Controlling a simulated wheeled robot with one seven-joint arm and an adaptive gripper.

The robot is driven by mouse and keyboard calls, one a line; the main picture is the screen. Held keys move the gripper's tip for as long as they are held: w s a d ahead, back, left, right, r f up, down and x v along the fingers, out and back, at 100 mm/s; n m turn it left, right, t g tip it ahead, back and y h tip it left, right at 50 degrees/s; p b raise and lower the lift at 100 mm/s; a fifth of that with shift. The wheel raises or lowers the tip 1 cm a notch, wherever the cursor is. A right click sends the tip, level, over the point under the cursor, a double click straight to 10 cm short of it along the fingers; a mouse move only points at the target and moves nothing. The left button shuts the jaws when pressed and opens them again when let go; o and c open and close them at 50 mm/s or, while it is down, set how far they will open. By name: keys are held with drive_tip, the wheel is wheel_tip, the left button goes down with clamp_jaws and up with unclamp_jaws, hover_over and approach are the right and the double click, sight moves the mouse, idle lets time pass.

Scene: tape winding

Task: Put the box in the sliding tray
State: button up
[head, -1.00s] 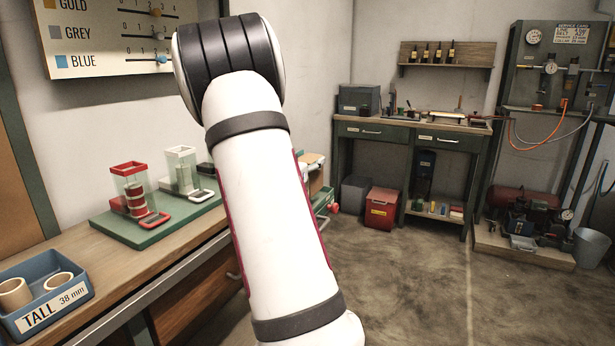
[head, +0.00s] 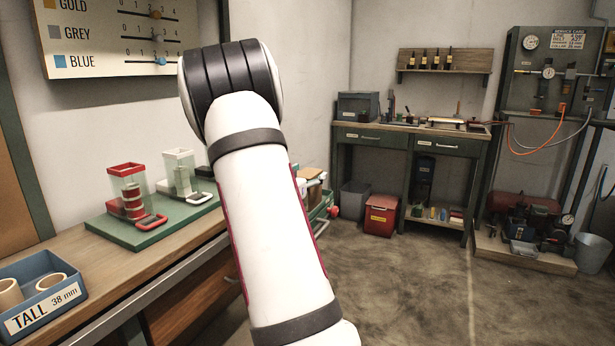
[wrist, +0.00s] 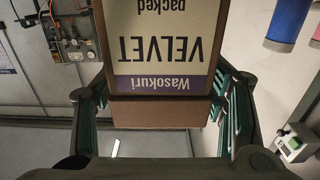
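The box (wrist: 163,45) fills the upper middle of the wrist view. It has a pale label reading "VELVET" and "Wasokuri", upside down in this view, and a plain brown face below. My gripper (wrist: 163,108) has its dark green fingers on both sides of the box, closed against it. The head view shows my white arm, but the gripper and box are hidden there. I cannot make out the sliding tray for sure; a partly hidden wooden unit with a red knob (head: 333,211) shows behind my arm.
The left bench carries a blue "TALL 38 mm" bin (head: 45,318) and a green board (head: 170,228) with clear red and white holders. A back workbench (head: 410,130), red box (head: 381,214) and grey bucket (head: 591,249) stand further off.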

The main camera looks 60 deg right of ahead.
drive_tip(key=shift+r, duration=0.2)
drive_tip(key=shift+a+p, duration=0.3)
drive_tip(key=shift+a, duration=0.05)
drive_tip(key=a, duration=0.2)
drive_tip(key=a+p, duration=0.1)
drive_tip(key=a, duration=0.3)
drive_tip(key=shift+s+a, duration=0.3)
drive_tip(key=shift+a, duration=0.1)
drive_tip(key=shift+w, duration=0.1)
